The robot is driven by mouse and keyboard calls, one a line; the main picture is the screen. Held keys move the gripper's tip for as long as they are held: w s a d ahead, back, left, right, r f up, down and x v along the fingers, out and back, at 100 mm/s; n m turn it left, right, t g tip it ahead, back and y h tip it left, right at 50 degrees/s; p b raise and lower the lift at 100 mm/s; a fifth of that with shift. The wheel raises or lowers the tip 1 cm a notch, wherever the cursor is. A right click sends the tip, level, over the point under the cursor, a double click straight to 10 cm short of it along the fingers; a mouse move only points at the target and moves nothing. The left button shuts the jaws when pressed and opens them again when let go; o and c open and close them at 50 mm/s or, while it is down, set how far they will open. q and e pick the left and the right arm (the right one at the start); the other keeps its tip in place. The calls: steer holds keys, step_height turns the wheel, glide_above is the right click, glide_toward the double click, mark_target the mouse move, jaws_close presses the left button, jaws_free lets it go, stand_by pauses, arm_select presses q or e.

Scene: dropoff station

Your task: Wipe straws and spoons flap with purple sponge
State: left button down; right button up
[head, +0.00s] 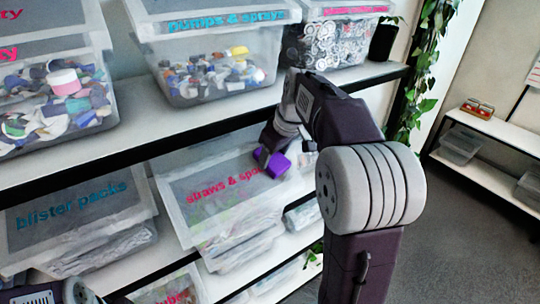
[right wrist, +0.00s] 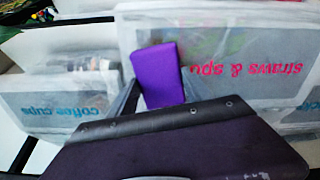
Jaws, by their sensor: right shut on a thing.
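The purple sponge (head: 277,164) is in my right gripper (head: 268,157), which is shut on it. The sponge is at the upper right of the straws and spoons flap (head: 205,207), over the end of its pink lettering. In the right wrist view the purple sponge (right wrist: 159,75) stands between the fingers, in front of the left part of the straws and spoons flap (right wrist: 225,90). I cannot tell whether the sponge touches the flap. Only part of my left arm shows at the bottom left of the head view; its gripper is out of view.
A blister packs bin (head: 75,210) is left of the flap. A pumps and sprays bin (head: 215,60) stands on the shelf above (head: 200,119). A coffee cups bin (right wrist: 65,105) shows in the wrist view. A plant (head: 422,100) hangs at the shelf's right end; open floor lies right.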

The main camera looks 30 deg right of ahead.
steer(key=shift+d, duration=0.3)
steer(key=d+p, duration=0.1)
steer(key=d, duration=0.2)
steer(key=shift+w, duration=0.15)
steer(key=shift+d, duration=0.3)
steer(key=shift+f, duration=0.1)
steer(key=shift+a, duration=0.15)
